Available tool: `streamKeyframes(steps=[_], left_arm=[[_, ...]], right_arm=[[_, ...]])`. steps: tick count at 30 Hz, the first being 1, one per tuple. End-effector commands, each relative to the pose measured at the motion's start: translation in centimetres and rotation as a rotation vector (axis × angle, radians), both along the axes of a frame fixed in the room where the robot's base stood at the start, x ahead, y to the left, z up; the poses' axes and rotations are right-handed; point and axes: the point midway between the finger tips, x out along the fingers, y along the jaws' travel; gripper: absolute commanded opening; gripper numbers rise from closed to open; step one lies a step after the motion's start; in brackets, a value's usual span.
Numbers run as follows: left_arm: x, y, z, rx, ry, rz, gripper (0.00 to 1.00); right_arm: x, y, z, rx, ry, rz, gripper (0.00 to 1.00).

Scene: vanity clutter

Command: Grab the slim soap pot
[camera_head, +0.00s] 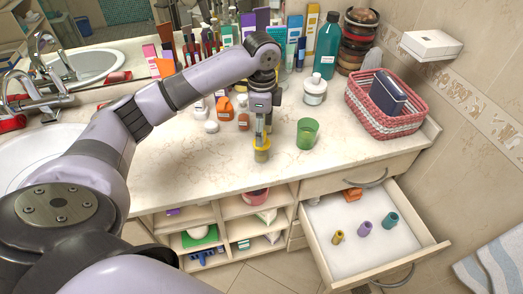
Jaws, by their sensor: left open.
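My left gripper (261,136) points straight down over the front part of the counter and is open. Its fingertips are at a small yellow pot (261,153) standing on the counter; whether they touch it is too small to tell. This slim yellow pot may be the soap pot, but I see no label. A green cup (307,133) stands to its right, apart from the gripper. My right gripper is not in view.
A pink woven basket (357,117) holds a dark blue object (388,93) at the right. Bottles, boxes and brushes crowd the back. An open drawer (352,236) juts out at lower right with small coloured pots. The counter front is mostly clear.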

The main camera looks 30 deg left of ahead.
Motion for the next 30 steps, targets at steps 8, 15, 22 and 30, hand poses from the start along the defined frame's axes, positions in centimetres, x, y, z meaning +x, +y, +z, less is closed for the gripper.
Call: streamKeyframes(steps=[8, 15, 22, 30], left_arm=[[0.0, 0.0, -4.0, 0.001, 0.0, 0.0, 0.6], [0.1, 0.2, -5.9, 0.001, 0.004, 0.002, 0.6], [0.3, 0.4, -9.1, 0.0, 0.001, 0.001, 0.6], [0.4, 0.4, -9.6, 0.001, -0.003, -0.001, 0.6]], right_arm=[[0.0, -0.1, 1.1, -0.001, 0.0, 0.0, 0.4], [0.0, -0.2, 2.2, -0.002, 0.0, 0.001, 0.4], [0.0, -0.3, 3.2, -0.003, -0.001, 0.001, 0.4], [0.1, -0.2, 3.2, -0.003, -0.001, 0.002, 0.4]])
